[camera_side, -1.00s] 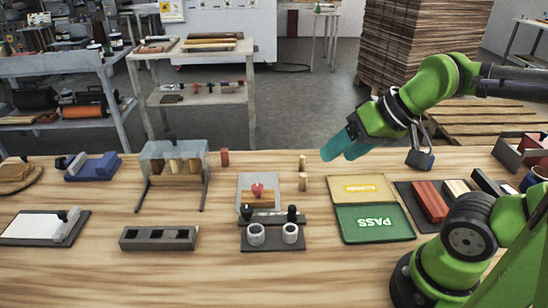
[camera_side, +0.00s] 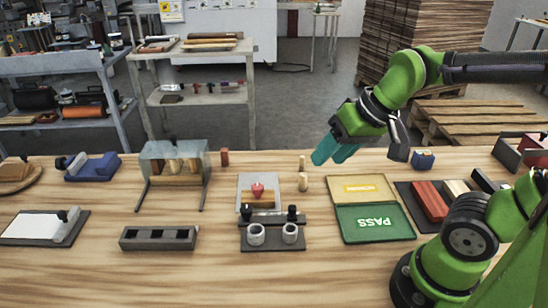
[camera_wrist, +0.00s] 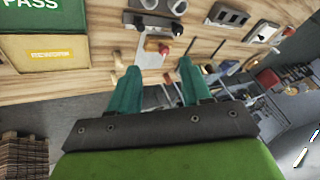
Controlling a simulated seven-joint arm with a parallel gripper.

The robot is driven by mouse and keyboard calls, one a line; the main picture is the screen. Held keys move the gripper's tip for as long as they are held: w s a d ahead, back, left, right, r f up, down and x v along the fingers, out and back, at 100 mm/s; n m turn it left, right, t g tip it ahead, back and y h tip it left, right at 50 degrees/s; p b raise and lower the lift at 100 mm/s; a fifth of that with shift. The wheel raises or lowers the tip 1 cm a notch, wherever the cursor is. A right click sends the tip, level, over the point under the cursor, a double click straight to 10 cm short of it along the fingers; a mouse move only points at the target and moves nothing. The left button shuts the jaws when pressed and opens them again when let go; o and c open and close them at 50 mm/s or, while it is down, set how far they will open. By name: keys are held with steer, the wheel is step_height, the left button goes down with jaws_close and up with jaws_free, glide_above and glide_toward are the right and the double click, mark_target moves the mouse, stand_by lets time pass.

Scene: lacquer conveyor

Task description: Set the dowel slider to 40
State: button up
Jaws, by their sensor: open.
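My gripper (camera_side: 335,149) is open and empty above the back right part of the table, in the side view behind the trays. In the wrist view its two teal fingers (camera_wrist: 157,85) are spread, with nothing between them. Two small upright wooden dowels (camera_side: 303,182) stand left of and below the gripper. Left of them is a light plate (camera_side: 245,183) with a red knob (camera_side: 258,190) on a wooden piece; the red knob also shows in the wrist view (camera_wrist: 164,48). No scale or number is readable, so I cannot tell which part is the dowel slider.
A two-part yellow and green PASS tray (camera_side: 375,222) lies right of centre. A dark fixture with two white cups (camera_side: 273,235) stands in front of the plate. A clear-covered rack (camera_side: 175,165) and a slotted grey block (camera_side: 159,238) are left.

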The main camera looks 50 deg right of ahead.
mark_target(292, 207)
steer(key=w+f+n+g+h, duration=0.25)
steer(key=w+g, duration=0.25)
steer(key=w, duration=0.5)
steer(key=shift+g+y, duration=0.25)
steer(key=shift+g, duration=0.05)
steer(key=f, duration=1.6)
steer(key=shift+s+d+f, duration=0.2)
steer(key=shift+s+f, duration=0.1)
steer(key=shift+s, duration=0.05)
jaws_close()
